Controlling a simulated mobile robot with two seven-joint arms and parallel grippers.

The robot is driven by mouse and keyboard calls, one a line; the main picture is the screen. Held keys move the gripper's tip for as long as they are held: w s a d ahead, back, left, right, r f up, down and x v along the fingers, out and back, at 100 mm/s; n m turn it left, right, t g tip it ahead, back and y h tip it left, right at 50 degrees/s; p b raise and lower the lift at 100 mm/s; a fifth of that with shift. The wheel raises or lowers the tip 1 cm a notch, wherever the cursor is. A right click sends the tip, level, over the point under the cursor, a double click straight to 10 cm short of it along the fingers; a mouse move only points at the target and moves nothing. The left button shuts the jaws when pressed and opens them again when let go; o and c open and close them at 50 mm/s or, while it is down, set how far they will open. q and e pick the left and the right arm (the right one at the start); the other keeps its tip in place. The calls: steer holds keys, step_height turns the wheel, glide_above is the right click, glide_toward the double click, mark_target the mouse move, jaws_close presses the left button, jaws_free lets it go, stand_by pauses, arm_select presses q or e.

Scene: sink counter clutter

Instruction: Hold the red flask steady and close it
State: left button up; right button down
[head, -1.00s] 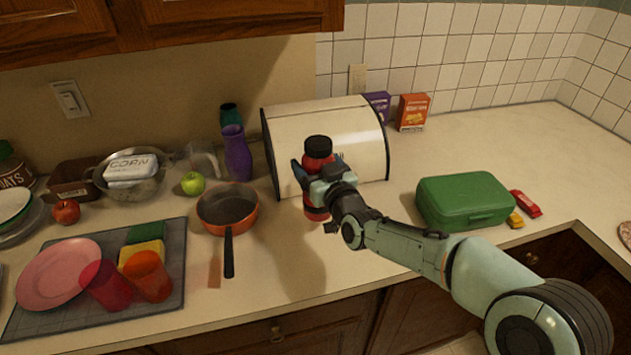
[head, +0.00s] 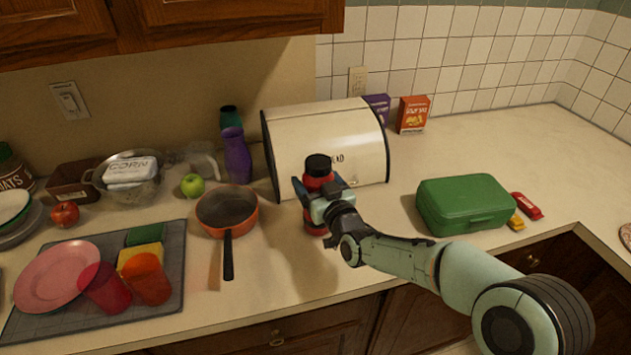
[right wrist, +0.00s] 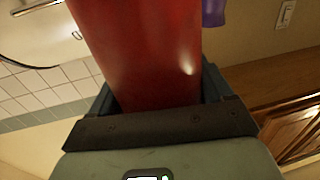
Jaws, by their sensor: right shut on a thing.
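The red flask (head: 318,184) is upright in front of the bread box, with a black cap (head: 318,163) on its top. Whether the cap is fully tight cannot be seen. My right gripper (head: 318,192) is shut around the flask's body from the front. In the right wrist view the red flask body (right wrist: 145,50) fills the space between the fingers. The flask's base shows below the gripper, at or just above the counter; I cannot tell if it touches. My left gripper is not in view.
The cream bread box (head: 335,140) is close behind the flask. An orange pan (head: 227,208) is to the left, and a green lunch box (head: 465,203) to the right. A drying mat (head: 175,260) bears a pink plate (head: 55,275) and cups. The counter in front is mostly clear.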

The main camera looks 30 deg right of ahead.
steer(key=shift+c, duration=1.3)
jaws_free()
steer(key=shift+f, duration=0.15)
steer(key=shift+o, duration=1.3)
steer(key=shift+s+r, duration=0.25)
steer(key=shift+r, duration=0.05)
steer(key=s+a+b, duration=0.1)
steer(key=s, duration=1)
steer(key=shift+s, duration=0.25)
steer(key=shift+f, duration=0.1)
